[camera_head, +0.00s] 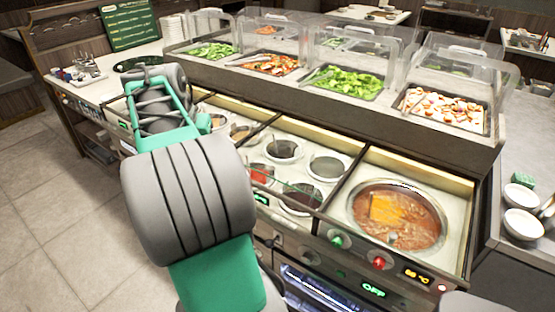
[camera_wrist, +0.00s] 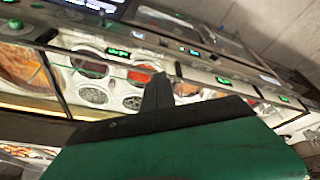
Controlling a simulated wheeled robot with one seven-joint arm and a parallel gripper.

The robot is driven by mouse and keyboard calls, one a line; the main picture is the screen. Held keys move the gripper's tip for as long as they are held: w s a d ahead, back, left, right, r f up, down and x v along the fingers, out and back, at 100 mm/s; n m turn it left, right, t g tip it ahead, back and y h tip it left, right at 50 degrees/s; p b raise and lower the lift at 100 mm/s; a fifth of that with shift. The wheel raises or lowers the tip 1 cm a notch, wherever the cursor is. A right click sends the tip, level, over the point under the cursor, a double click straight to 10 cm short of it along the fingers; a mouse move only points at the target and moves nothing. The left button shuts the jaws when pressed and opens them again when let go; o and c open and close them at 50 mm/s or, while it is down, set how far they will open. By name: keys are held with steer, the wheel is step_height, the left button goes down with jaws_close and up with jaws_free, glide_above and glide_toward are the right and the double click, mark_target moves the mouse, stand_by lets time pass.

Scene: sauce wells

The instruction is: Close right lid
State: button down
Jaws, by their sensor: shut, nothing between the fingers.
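The right well section holds a large round pot of red-brown soup (camera_head: 398,215) with an orange piece in it. Its top looks uncovered, and I cannot clearly make out the right lid in either view. The middle section holds several round sauce wells (camera_head: 325,167). My gripper (camera_wrist: 157,92) is shut and empty in the wrist view, its dark fingers in front of the sauce wells (camera_wrist: 92,95). The soup pot (camera_wrist: 18,65) is at the left edge there. In the head view my arm covers the left section, and I cannot make out the fingertips.
Clear covers (camera_head: 455,65) stand over trays of salad (camera_head: 345,85) and other food behind the wells. The front panel carries knobs (camera_head: 379,262) and green displays. White bowls (camera_head: 522,223) sit on the right counter. Open tiled floor (camera_head: 60,220) lies at the left.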

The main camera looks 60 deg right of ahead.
steer(key=s+d+f+m+g, duration=0.1)
steer(key=s+d+m, duration=0.3)
steer(key=s+d, duration=0.45)
steer(key=s+d+f+m+g, duration=0.1)
steer(key=s+d+m, duration=0.35)
steer(key=d, duration=0.65)
steer(key=b+x, duration=0.2)
steer(key=x, duration=0.6)
steer(key=shift+s+d+f, duration=0.15)
steer(key=shift+d+f, duration=0.05)
steer(key=shift+f, duration=0.1)
steer(key=a, duration=0.1)
steer(key=a+f, duration=0.1)
steer(key=w, duration=0.1)
steer(key=shift+a+f, duration=0.25)
steer(key=shift+a, duration=0.15)
steer(key=shift+w+a+f, duration=0.1)
steer(key=shift+a+f, duration=0.1)
steer(key=shift+f, duration=0.05)
